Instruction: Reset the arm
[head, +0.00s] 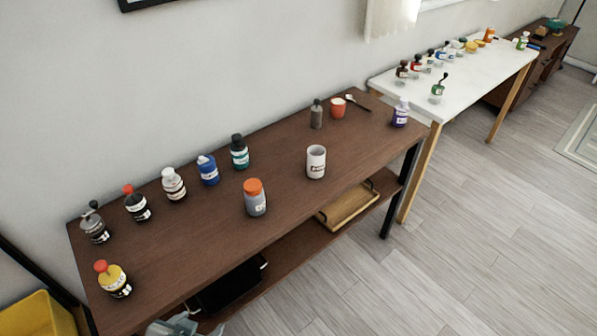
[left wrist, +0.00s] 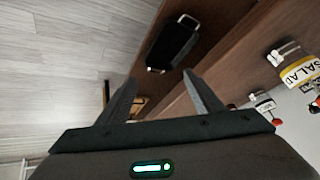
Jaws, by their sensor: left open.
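My left gripper (head: 174,325) shows only in part at the bottom edge of the head view, in front of the brown table's lower shelf. In the left wrist view its two grey fingers (left wrist: 160,77) stand apart with nothing between them. A black tray (left wrist: 172,48) on the shelf lies beyond the fingertips, apart from them. My right gripper is in neither view.
A white table (head: 465,70) stands behind. The floor (head: 470,245) at right is clear.

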